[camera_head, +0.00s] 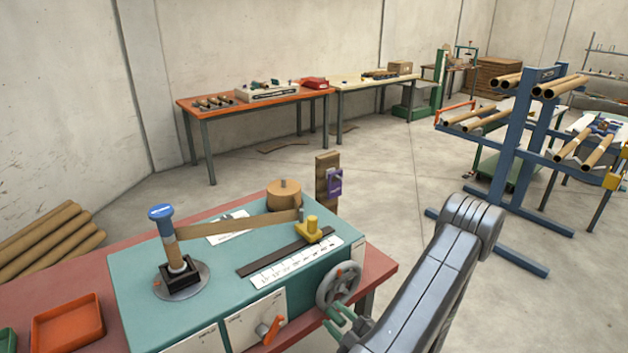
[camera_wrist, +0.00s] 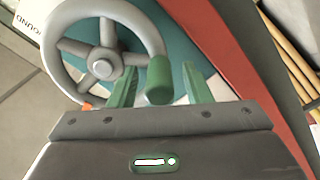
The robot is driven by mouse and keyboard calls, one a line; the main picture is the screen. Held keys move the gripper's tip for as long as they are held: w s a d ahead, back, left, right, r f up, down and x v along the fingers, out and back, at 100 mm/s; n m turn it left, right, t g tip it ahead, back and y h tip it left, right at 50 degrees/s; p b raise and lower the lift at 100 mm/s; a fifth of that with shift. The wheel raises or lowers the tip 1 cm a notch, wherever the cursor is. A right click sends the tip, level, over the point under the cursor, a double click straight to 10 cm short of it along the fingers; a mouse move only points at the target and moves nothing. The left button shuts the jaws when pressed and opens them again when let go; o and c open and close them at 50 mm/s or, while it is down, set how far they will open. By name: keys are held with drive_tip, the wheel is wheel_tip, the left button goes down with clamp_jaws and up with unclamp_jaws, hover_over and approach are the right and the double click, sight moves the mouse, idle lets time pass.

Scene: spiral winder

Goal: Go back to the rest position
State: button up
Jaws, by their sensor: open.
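My gripper (camera_head: 340,318) is at the front right of the teal winder (camera_head: 215,262), just below the grey handwheel (camera_head: 338,285). In the wrist view its two green fingers (camera_wrist: 160,84) are apart. The handwheel (camera_wrist: 101,68) has a green knob (camera_wrist: 158,80), which appears between the fingers with gaps on both sides. I cannot tell whether the knob lies fully within the jaws' depth. The winder carries a blue-topped mandrel (camera_head: 162,222), with a brown strip (camera_head: 240,226) running from it to the right.
The winder stands on a red bench (camera_head: 85,260). An orange lever (camera_head: 270,329) sticks out left of the handwheel. A blue rack with tubes (camera_head: 515,130) stands at right. An orange table (camera_head: 255,102) is at the back. The floor between is mostly clear.

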drive_tip(key=shift+x, duration=0.95)
drive_tip(key=shift+d, duration=0.1)
